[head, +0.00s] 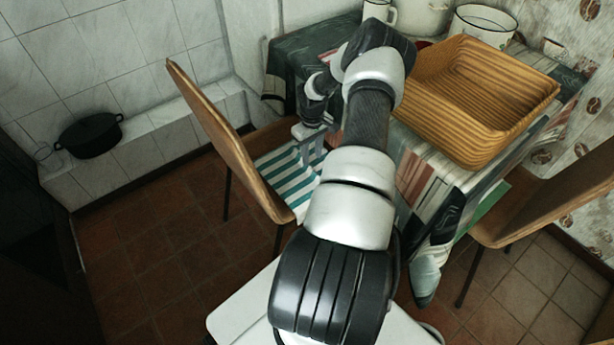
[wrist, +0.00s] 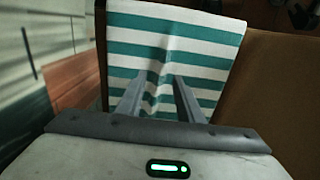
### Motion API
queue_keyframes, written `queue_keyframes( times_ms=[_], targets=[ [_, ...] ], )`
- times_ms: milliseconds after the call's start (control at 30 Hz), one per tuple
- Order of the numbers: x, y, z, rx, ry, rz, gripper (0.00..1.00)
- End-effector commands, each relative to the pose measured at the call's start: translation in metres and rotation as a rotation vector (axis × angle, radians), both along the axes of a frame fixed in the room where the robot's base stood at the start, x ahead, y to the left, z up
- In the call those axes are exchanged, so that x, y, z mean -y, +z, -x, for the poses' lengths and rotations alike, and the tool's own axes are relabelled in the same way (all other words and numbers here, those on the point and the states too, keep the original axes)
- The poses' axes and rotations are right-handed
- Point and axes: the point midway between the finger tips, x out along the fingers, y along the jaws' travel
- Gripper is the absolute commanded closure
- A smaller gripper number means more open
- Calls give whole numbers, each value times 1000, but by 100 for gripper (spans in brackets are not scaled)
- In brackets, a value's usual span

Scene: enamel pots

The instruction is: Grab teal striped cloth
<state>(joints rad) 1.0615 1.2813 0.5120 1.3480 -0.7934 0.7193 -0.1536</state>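The teal and white striped cloth (head: 283,183) lies on the seat of the left chair, partly hidden by my arm. In the wrist view the cloth (wrist: 205,48) fills the upper middle, with a raised crease running down between my fingers. My gripper (head: 308,150) is above the cloth, pointing down. In the wrist view my gripper (wrist: 160,80) has its two fingers apart, one on each side of the crease. I cannot tell whether the fingertips touch the cloth.
The brown chair (head: 232,140) has its backrest left of my gripper. The table (head: 415,175) with a patterned tablecloth stands to the right, bearing a wicker basket (head: 470,95) and enamel pots (head: 484,24). A black pot (head: 91,136) sits on the tiled ledge. Tiled floor (head: 165,245) is clear at the left.

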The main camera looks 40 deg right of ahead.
Motion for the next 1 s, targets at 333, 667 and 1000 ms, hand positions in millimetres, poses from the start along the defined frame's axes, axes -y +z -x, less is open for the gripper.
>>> queue_keyframes(
  times_ms=[333, 667, 1000],
  targets=[
    [-3, -47, -3, 0, -1, -2, 66],
    [-3, -51, -3, 0, -1, -1, 70],
    [-3, -51, -3, 0, 0, -1, 100]
  ],
)
